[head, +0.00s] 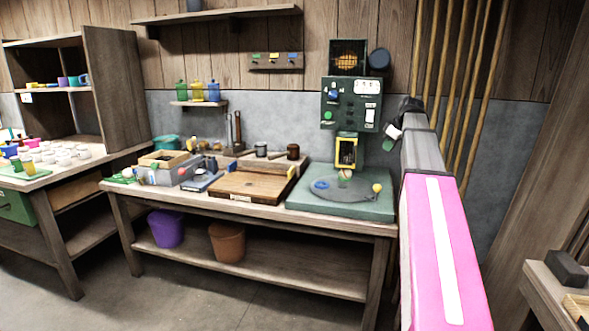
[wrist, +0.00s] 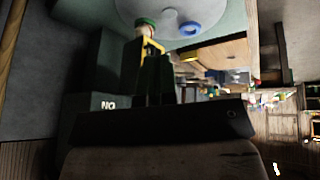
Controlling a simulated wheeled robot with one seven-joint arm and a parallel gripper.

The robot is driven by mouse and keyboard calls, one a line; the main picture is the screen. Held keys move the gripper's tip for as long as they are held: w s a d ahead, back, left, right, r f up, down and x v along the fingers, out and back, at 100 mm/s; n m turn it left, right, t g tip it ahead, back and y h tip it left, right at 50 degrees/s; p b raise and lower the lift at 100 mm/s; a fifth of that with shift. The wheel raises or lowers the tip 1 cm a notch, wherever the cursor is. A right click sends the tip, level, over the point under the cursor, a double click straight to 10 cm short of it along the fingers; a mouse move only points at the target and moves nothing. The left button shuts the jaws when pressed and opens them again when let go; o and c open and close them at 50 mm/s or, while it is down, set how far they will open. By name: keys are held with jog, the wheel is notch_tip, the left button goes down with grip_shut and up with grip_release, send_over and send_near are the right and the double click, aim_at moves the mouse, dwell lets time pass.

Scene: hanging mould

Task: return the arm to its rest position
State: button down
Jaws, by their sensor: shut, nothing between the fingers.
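My arm (head: 440,240), with a pink link and a grey section beyond it, rises at the right of the head view. Its far end is beside the green machine (head: 350,103), and I cannot make out the fingers there. The view is turned and dim.
The green base (head: 340,210) of the machine carries a round plate with a blue ring (head: 320,184) and a yellow ball (head: 377,188). A wooden board (head: 250,187) lies left of it. Poles (head: 465,90) stand behind my arm. Open floor (head: 190,300) lies in front.

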jog(key=s+a+f+m+g+h, duration=0.15)
jog(key=s+a+f, duration=0.4)
jog(key=f, duration=0.65)
jog(key=s+a+f+m+g, duration=0.1)
jog(key=s+a+f+m, duration=0.4)
jog(key=f, duration=0.6)
jog(key=s+a+f+g, duration=0.1)
jog(key=s+a+f, duration=0.2)
jog(key=s+f, duration=0.65)
jog(key=s+a+f+m+g+h, duration=0.1)
jog(key=s+a+f+m, duration=0.2)
jog(key=s+f, duration=0.5)
notch_tip(320, 180, down, 4)
jog(key=shift+s+a+r, duration=0.15)
jog(key=shift+a+r, duration=0.05)
jog(key=shift+a, duration=0.35)
